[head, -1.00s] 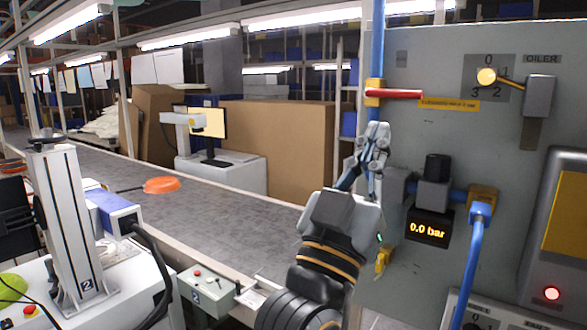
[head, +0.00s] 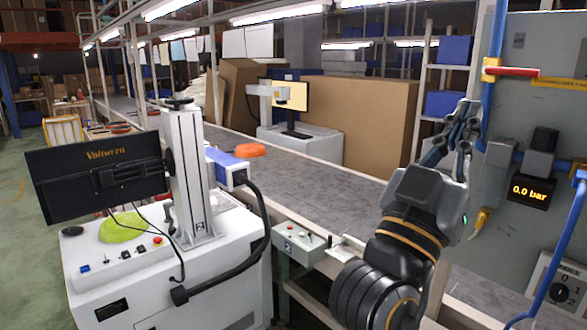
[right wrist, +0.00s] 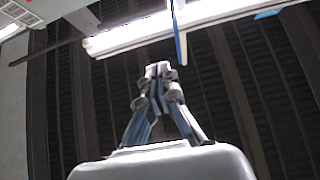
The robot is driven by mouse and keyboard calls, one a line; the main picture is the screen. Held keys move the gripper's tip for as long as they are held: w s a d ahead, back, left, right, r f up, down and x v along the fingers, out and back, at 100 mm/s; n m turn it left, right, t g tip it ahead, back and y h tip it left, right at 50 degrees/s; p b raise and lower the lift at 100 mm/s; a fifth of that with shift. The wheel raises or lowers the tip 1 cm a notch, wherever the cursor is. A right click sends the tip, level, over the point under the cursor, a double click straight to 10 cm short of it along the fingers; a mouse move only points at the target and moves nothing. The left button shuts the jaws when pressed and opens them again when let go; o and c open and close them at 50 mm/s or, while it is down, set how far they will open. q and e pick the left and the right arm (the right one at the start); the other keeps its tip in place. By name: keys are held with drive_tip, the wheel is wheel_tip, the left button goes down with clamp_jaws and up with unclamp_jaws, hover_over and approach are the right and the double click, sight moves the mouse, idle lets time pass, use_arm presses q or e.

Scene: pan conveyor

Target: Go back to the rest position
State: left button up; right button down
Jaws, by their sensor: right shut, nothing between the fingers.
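My right gripper (head: 462,125) is raised at the right of the head view, pointing up, in front of the grey machine panel (head: 480,190). Its fingers are shut with nothing between them. In the right wrist view my right gripper (right wrist: 158,72) also shows shut and empty, with the ceiling and lamps behind it. My left gripper is in neither view.
The conveyor (head: 300,175) carries an orange pan (head: 251,150). A marking machine (head: 190,170) with a black monitor (head: 95,175) stands at left. A control box (head: 300,242) sits before the belt. A blue pipe (head: 560,250) and a pressure display (head: 529,191) are at right.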

drive_tip(key=w+a+f+n+t+y, duration=0.1)
drive_tip(key=w+a+f+n+y, duration=0.2)
drive_tip(key=w+f+n+y, duration=0.6)
drive_tip(key=w+a+f+n+t+y, duration=0.2)
drive_tip(key=w+a+f+n+y, duration=0.25)
drive_tip(key=w+f, duration=0.8)
drive_tip(key=s+f+n+g+y, duration=0.25)
drive_tip(key=f+g+y, duration=0.4)
drive_tip(key=f, duration=3.35)
drive_tip(key=s+d+f+m+g, duration=0.15)
drive_tip(key=s+f+g, duration=0.25)
drive_tip(key=s+f, duration=0.95)
drive_tip(key=s+d+f+g, duration=0.35)
drive_tip(key=s+f, duration=0.65)
drive_tip(key=f, duration=0.6)
drive_tip(key=s+d+f+m+g, duration=0.1)
drive_tip(key=s+f, duration=0.3)
drive_tip(key=s, duration=0.6)
drive_tip(key=s+d+f+m+g, duration=0.1)
drive_tip(key=s+d+f+g, duration=0.2)
drive_tip(key=s, duration=0.8)
drive_tip(key=s+d+f+m+g, duration=0.1)
drive_tip(key=s+d+f+g, duration=0.1)
drive_tip(key=s, duration=0.8)
wheel_tip(320, 180, down, 3)
drive_tip(key=shift+s+d+r+h, duration=0.1)
drive_tip(key=shift+s+d+h, duration=0.25)
drive_tip(key=shift+d, duration=0.3)
